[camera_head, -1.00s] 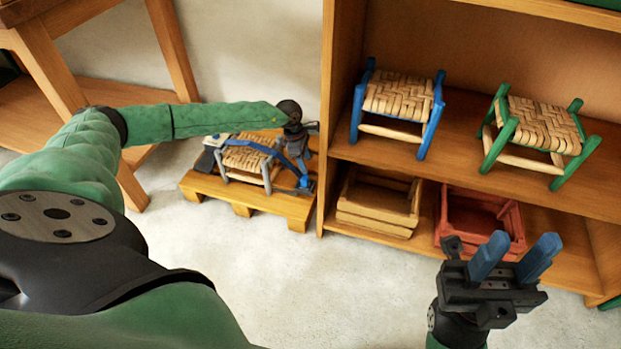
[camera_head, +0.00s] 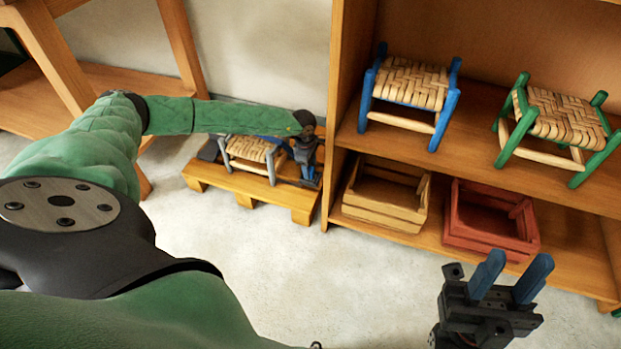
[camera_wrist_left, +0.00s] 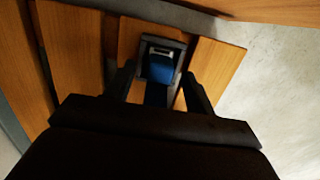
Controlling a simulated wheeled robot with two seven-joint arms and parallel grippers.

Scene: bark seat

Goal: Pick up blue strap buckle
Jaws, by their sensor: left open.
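The blue strap buckle (camera_wrist_left: 161,62) shows in the left wrist view as a dark square frame with a blue piece in it, over the wooden pallet. My left gripper (camera_wrist_left: 158,72) is open, with one finger on each side of the buckle. I cannot tell whether the fingers touch it. In the head view my left gripper (camera_head: 307,172) is at the right end of the pallet (camera_head: 245,186), and it largely hides the buckle. A small stool with a woven seat (camera_head: 252,147) stands on the pallet. My right gripper (camera_head: 513,280) is open and empty at the lower right.
A wooden shelf (camera_head: 338,110) stands right beside the pallet. It holds a blue stool (camera_head: 412,85), a green stool (camera_head: 560,115), a wooden crate (camera_head: 385,195) and a red crate (camera_head: 490,220). A wooden table stands at the left. The floor in front is clear.

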